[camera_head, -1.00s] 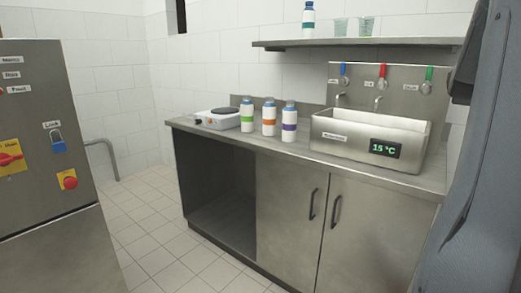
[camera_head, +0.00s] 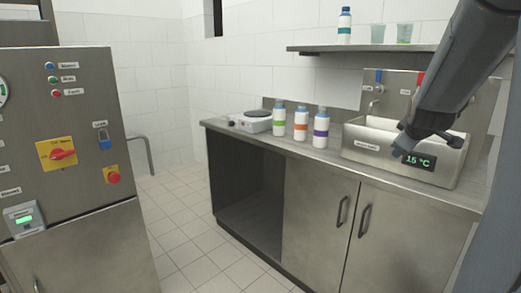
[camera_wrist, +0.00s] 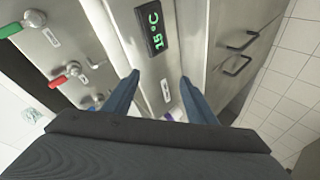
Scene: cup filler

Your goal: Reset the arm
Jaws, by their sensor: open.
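My gripper (camera_wrist: 160,79) is open, with its two blue fingers spread apart and nothing between them. In the head view my arm reaches in from the upper right, and its end is in front of the steel water basin (camera_head: 350,152). The basin's display (camera_head: 418,161) reads 15 °C, and it also shows beyond the fingers in the wrist view (camera_wrist: 155,30). My arm hides part of the basin and its tap panel (camera_head: 352,92).
Bottles with green (camera_head: 279,117), orange (camera_head: 300,123) and purple (camera_head: 320,128) labels stand on the counter left of the basin. A shelf (camera_head: 330,49) holds a bottle and two cups. A control cabinet (camera_head: 80,205) stands left.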

